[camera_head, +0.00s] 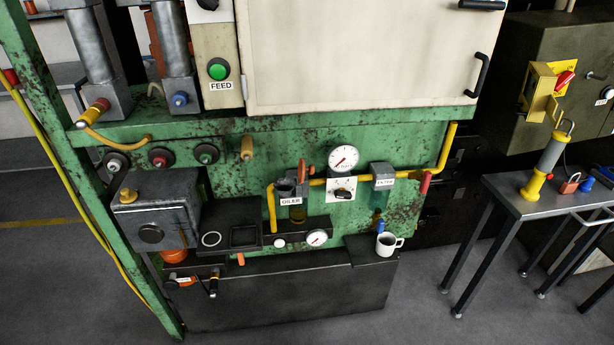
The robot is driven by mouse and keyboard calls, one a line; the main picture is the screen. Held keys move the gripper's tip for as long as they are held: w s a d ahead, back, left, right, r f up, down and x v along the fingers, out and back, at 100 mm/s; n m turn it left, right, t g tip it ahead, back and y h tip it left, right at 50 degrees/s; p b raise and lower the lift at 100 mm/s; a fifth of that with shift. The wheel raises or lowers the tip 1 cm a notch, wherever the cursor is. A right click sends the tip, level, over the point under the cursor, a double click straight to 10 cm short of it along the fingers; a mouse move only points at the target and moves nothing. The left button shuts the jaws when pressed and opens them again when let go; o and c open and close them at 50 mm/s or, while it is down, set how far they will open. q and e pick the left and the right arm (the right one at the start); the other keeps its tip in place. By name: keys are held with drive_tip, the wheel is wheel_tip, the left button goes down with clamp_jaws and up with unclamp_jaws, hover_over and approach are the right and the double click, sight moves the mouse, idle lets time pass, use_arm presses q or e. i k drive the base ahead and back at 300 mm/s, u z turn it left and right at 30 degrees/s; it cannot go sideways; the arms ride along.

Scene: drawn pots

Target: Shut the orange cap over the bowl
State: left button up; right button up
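The orange cap (306,170) stands raised and tilted up at the right edge of a small dark bowl (285,187). The bowl sits on the green machine's front, just above the OILER label (291,201). The cap is beside the bowl's opening and does not cover it, so the opening faces up uncovered. The inside of the bowl is dark and too small to make out. Neither of my grippers shows in the head view.
A yellow pipe (341,180) runs close to the right of the cap, with a round gauge (343,158) above. A grey box (152,215) stands left. A metal table (540,208) is at right. Open floor lies in front.

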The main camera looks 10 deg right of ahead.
sight(302, 169)
drive_tip(key=k, duration=0.3)
drive_tip(key=z, duration=1.5)
drive_tip(key=i, duration=1.25)
drive_tip(key=u, duration=2)
